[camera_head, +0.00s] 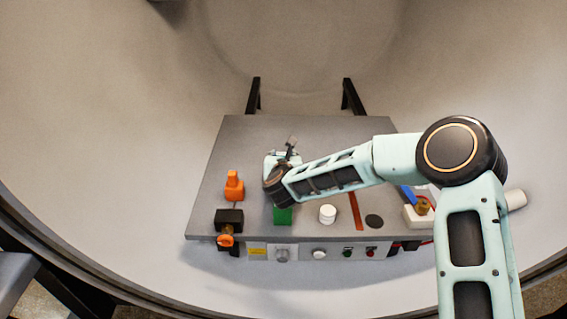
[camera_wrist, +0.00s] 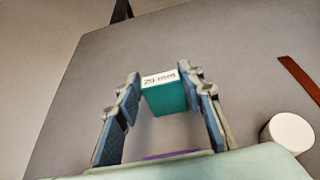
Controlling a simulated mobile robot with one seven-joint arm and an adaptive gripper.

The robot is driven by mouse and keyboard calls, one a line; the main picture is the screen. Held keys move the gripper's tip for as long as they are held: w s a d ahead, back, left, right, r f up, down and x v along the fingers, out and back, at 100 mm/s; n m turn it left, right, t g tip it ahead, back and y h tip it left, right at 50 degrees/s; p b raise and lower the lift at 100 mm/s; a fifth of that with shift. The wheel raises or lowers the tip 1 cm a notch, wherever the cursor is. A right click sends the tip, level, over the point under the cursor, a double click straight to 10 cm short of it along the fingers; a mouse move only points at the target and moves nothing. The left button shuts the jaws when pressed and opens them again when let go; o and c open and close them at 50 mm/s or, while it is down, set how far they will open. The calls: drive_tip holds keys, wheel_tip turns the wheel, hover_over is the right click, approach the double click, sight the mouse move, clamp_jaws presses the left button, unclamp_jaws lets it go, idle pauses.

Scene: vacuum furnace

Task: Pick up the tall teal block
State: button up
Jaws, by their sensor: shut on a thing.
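The teal block (camera_wrist: 166,99) is between the two fingers of my gripper (camera_wrist: 164,82) in the wrist view. It has a white top label with dark print ending in "mm". My gripper is shut on it. The grey table top shows behind the block, and I cannot tell whether its base touches that surface. In the head view my gripper (camera_head: 288,152) is over the middle of the table, and I cannot make out the teal block there.
The grey table (camera_head: 330,135) also bears a green block (camera_head: 283,215) partly under my arm, an orange piece (camera_head: 234,186), a black fixture (camera_head: 229,218), a white cylinder (camera_head: 327,214) and a rust-coloured strip (camera_head: 356,211). The table's back left is clear. Curved chamber walls surround it.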

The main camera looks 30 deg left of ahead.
drive_tip(key=c, duration=0.4)
drive_tip(key=shift+r, duration=0.1)
